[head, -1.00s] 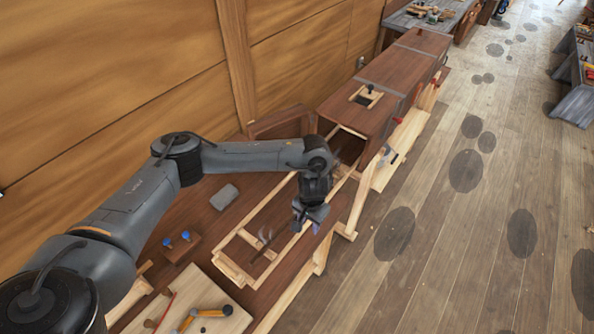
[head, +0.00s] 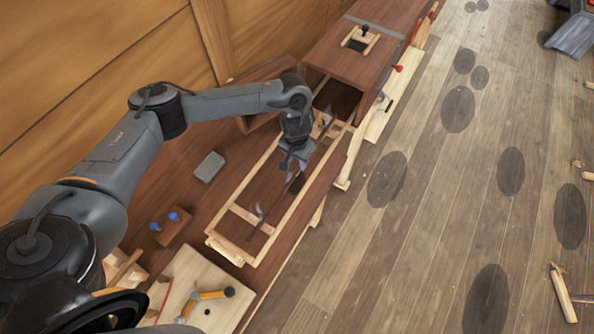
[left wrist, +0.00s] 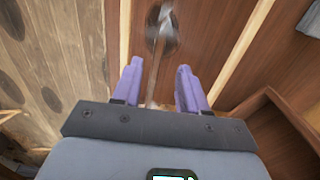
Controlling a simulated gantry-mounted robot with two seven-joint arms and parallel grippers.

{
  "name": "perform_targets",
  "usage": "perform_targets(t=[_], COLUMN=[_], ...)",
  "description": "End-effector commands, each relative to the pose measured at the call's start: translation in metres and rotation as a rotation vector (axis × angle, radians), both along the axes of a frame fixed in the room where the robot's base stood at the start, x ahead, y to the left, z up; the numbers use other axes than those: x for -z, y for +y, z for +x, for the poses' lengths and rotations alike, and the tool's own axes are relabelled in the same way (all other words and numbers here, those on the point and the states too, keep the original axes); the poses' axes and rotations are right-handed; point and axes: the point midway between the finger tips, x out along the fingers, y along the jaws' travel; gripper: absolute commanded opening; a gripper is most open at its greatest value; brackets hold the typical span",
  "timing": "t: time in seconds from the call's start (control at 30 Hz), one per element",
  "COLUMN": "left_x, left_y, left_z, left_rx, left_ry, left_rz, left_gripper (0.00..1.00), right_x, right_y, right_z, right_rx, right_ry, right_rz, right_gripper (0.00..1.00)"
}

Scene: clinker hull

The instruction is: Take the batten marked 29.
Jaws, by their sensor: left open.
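My left gripper (head: 291,163) hangs over the long light-wood frame (head: 241,181), between its two rails. In the left wrist view its two purple fingers (left wrist: 158,85) are open. A thin strip (left wrist: 153,88) shows between them, with a grey metal piece (left wrist: 162,30) further out; I cannot tell if the fingers touch the strip. In the head view a thin dark strip (head: 258,226) runs lengthwise inside the frame, partly hidden by my gripper. No number is readable, so I cannot tell which piece is batten 29. My right gripper is not in view.
A brown wooden box (head: 365,60) stands beyond the frame, its dark end open. A grey block (head: 209,167), a small block with blue knobs (head: 171,226) and a pale board (head: 196,290) are on the bench.

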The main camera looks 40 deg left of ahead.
Motion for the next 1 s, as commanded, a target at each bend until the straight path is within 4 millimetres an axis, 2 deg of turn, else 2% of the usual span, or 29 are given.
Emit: perform_targets(t=[0.4,0.73,1.0], left_x=[0.046,0.050,0.050], left_y=[-0.003,-0.004,-0.003], left_z=[-0.002,-0.002,-0.002], left_rx=[0.000,0.001,0.001], left_ry=[0.002,0.001,0.001], left_rz=[0.001,0.000,0.000], left_gripper=[0.43,0.43,0.01], right_x=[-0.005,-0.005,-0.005], right_y=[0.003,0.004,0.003], right_z=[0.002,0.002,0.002], right_rx=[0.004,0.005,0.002], right_ry=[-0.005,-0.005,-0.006], right_rz=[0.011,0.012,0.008], right_gripper=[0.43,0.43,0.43])
